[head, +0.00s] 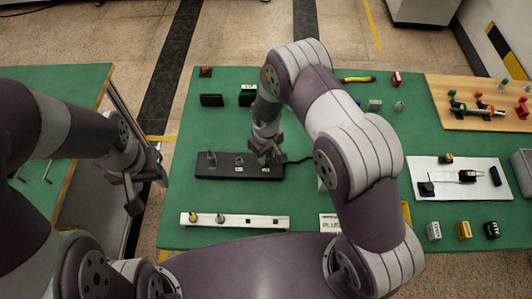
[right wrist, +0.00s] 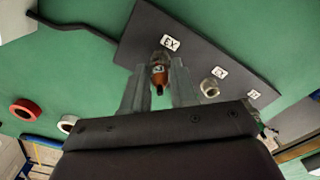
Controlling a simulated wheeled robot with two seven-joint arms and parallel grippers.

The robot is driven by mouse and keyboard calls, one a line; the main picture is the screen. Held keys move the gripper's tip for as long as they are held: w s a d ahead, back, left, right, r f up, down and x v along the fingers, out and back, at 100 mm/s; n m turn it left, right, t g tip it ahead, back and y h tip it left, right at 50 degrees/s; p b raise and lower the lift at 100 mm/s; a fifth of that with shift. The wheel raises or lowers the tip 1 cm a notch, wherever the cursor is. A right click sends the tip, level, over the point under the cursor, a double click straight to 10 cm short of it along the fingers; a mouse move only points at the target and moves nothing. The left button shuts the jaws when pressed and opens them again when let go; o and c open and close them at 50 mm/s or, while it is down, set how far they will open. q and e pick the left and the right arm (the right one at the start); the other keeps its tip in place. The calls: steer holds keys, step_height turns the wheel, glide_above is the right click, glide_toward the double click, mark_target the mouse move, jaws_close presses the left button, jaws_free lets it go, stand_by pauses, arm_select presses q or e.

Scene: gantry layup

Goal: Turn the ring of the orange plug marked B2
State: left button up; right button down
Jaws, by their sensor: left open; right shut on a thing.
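The black socket panel (head: 220,171) lies on the green table, and the right wrist view shows it (right wrist: 200,38) with several white labels, one reading EX. An orange plug (right wrist: 159,75) stands at the panel near the EX label. Its small mark is too blurred to read fully. My right gripper (head: 268,153) is over the right end of the panel, its fingers (right wrist: 160,88) shut on the orange plug from both sides. The arm hides this plug in the head view. My left gripper (head: 148,184) is open and empty, off the table's left edge.
A white strip (head: 260,222) with small plugs lies at the front. A white tray (head: 440,184) and a wooden board (head: 450,87) are at the right. A black cable (head: 300,160) leaves the panel. Red (right wrist: 26,110) and white rings show in the wrist view.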

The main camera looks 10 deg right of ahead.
steer(key=shift+m, duration=0.3)
steer(key=m+b, duration=0.1)
steer(key=m, duration=0.2)
steer(key=shift+m+b, duration=0.3)
steer(key=shift+m, duration=0.1)
steer(key=m+b, duration=0.1)
steer(key=m, duration=0.5)
steer(key=m+b, duration=0.1)
steer(key=m, duration=0.4)
steer(key=shift+m, duration=0.3)
steer(key=m, duration=0.4)
steer(key=shift+m+b, duration=0.3)
steer(key=shift+m, duration=0.1)
steer(key=c, duration=0.9)
jaws_free()
steer(key=shift+o, duration=0.2)
steer(key=shift+r, duration=0.1)
step_height(320, 180, up, 13)
steer(key=b, duration=0.1)
steer(key=shift+f+b, duration=0.2)
steer(key=shift+b, duration=0.2)
